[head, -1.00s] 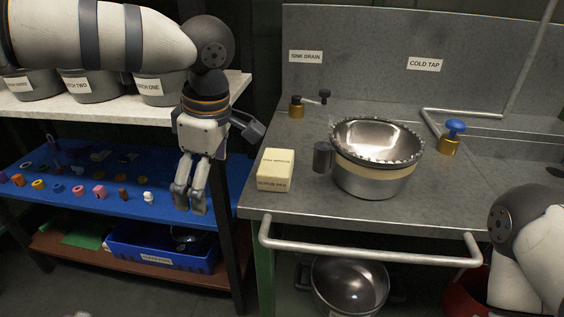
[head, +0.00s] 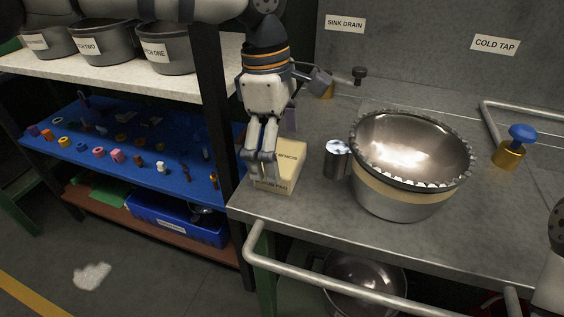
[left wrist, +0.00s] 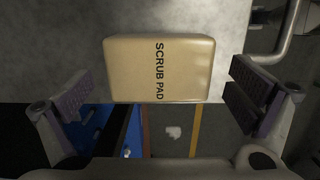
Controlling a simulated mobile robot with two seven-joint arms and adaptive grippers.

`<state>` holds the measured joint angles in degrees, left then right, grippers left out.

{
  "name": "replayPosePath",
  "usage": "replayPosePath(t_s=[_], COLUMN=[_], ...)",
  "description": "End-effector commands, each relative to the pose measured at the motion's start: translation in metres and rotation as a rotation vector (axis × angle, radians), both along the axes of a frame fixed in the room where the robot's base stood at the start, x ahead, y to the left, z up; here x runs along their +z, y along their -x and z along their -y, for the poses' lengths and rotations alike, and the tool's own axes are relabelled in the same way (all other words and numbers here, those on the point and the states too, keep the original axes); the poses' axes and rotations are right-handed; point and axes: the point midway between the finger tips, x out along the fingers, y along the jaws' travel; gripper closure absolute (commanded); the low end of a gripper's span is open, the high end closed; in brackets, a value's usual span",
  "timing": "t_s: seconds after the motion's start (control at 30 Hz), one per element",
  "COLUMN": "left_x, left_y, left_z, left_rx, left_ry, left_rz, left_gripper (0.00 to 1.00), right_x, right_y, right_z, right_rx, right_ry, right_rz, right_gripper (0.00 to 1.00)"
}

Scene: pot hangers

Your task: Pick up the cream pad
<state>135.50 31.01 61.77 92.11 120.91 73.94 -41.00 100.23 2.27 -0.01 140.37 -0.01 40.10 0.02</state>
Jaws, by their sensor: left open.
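The cream pad (head: 286,176) is a block marked "SCRUB PAD", lying on the grey metal counter near its left front edge. My left gripper (head: 260,172) points down over the pad and hides part of it in the head view. In the left wrist view the pad (left wrist: 158,68) lies ahead between the two open fingers (left wrist: 160,100), with a gap on each side. Nothing is held. Of my right arm only a piece shows at the right edge of the head view; its gripper is out of view.
A front rail (head: 350,290) runs along the counter. Left is a shelf post (head: 215,120) and a blue shelf (head: 110,150) with small parts.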

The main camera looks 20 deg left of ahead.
Motion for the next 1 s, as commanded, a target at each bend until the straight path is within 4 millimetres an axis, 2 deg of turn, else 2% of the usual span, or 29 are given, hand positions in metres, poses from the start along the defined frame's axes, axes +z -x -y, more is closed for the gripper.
replayPosePath(t_s=[0.1,0.33,0.5,0.53,0.87,1.0], left_x=[-0.015,-0.017,-0.017,-0.017,-0.014,0.004], left_y=[0.001,0.0,0.0,0.0,0.0,-0.001], left_z=[0.002,0.002,0.002,0.002,0.003,0.002], left_rx=[-0.002,-0.002,-0.002,-0.002,-0.001,0.001], left_ry=[0.001,0.0,0.0,0.0,0.0,0.0], left_rz=[-0.001,0.001,0.001,0.001,0.001,0.006], left_gripper=[0.0,0.0,0.39,0.41,0.41,0.41], right_x=[-0.001,-0.001,-0.001,-0.001,-0.001,0.001], right_y=[0.001,0.0,0.0,0.0,0.0,-0.001], right_z=[0.0,0.0,0.0,0.0,0.0,0.0], right_rx=[0.0,0.0,0.0,0.0,0.0,0.0], right_ry=[0.0,0.0,0.0,0.0,0.0,0.0], right_rz=[-0.002,-0.001,-0.001,-0.001,-0.001,0.003], right_gripper=[0.6,0.6,0.6,0.6,0.6,0.6])
